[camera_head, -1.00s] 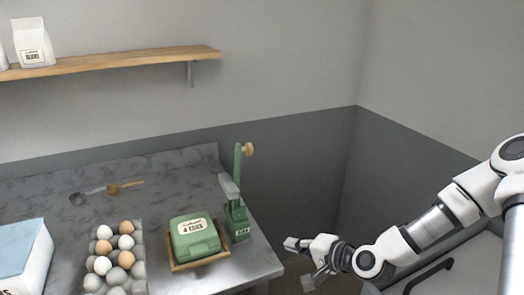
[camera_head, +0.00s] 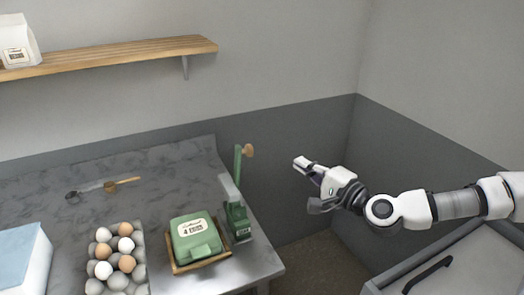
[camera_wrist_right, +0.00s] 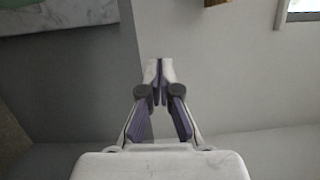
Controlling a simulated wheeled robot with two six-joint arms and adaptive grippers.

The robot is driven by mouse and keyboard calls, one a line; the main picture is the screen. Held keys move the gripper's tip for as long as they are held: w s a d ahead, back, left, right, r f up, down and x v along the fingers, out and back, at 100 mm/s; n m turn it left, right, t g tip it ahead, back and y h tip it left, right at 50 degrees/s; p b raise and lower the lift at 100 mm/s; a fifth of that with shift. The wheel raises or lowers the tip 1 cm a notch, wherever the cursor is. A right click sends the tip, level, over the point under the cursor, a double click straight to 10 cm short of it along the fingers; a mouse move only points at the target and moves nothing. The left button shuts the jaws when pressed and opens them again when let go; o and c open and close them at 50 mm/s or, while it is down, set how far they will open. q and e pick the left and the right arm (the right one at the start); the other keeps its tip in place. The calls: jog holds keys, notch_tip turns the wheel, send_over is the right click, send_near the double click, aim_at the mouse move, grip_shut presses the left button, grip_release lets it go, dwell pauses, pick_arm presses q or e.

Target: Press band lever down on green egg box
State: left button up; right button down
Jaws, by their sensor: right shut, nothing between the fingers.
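The green egg box (camera_head: 195,238) sits closed on a wooden tray (camera_head: 214,259) near the counter's right end, with a "4 EGGS" label on top. Right behind it stands the green band press (camera_head: 238,221), with a grey arm and a lever (camera_head: 238,165) that rises upright to a round wooden knob (camera_head: 248,151). My right gripper (camera_head: 300,164) is shut and empty, in the air to the right of the lever and apart from it. The right wrist view shows its fingertips (camera_wrist_right: 158,64) together against wall. My left gripper is not in view.
An egg tray (camera_head: 141,268) with white and brown eggs stands left of the box. A blue-topped white box (camera_head: 20,258) is at far left. Two spoon-like tools (camera_head: 122,184) lie behind. A wooden shelf (camera_head: 120,57) hangs above. A grey bin-like unit (camera_head: 455,262) stands at right.

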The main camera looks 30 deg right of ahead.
jog(key=w+a, duration=0.6)
jog(key=w, duration=0.3)
jog(key=shift+w+r, duration=0.25)
jog(key=shift+w, duration=0.05)
jog(key=shift+w+a, duration=0.1)
